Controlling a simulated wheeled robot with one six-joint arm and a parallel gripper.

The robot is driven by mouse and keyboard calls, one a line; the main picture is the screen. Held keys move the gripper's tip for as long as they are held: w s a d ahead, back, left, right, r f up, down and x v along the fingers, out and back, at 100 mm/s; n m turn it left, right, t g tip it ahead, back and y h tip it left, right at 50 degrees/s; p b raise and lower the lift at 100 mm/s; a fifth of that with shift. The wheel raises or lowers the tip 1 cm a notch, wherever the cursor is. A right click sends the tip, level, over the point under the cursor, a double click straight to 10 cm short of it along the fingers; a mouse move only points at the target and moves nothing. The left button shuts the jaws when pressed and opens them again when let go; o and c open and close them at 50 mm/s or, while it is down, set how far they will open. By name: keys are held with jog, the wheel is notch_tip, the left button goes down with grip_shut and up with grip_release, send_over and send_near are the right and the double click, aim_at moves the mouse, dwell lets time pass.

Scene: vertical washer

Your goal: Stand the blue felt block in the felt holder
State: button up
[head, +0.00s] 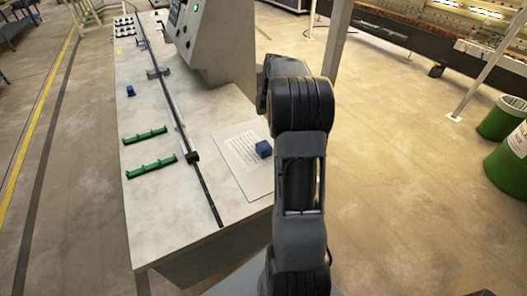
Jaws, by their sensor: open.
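A small blue block (264,149) lies on a white printed sheet (240,150) near the right edge of the table, just left of my arm. It looks like the blue felt block. A smaller blue piece (131,91) sits near the table's left edge; its details are too small to tell. Two green racks (145,135) lie one behind the other on the left of the table. I cannot tell for sure which thing is the felt holder. My arm rises right of the block. My gripper does not show; the arm links hide that area.
A dark rail (176,113) with small black brackets runs along the table (165,220). A grey machine housing (220,40) stands at the back right of the table. White cups (125,27) stand at the far end. Green bins (508,165) stand far right. Floor right of the arm is clear.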

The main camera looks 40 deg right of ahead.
send_over(264, 145)
jog(key=f, duration=0.5)
jog(key=f+p, duration=0.1)
jog(key=f, duration=0.2)
jog(key=shift+d, duration=0.3)
jog(key=shift+a+f+p, duration=0.2)
jog(key=shift+f+p, duration=0.25)
jog(key=shift+f, duration=0.9)
jog(key=shift+a+f+p, duration=0.2)
jog(key=shift+f+p, duration=0.25)
jog(key=shift+f, duration=0.85)
jog(key=shift+c, duration=0.3)
jog(key=c, duration=1)
jog(key=shift+r, duration=0.2)
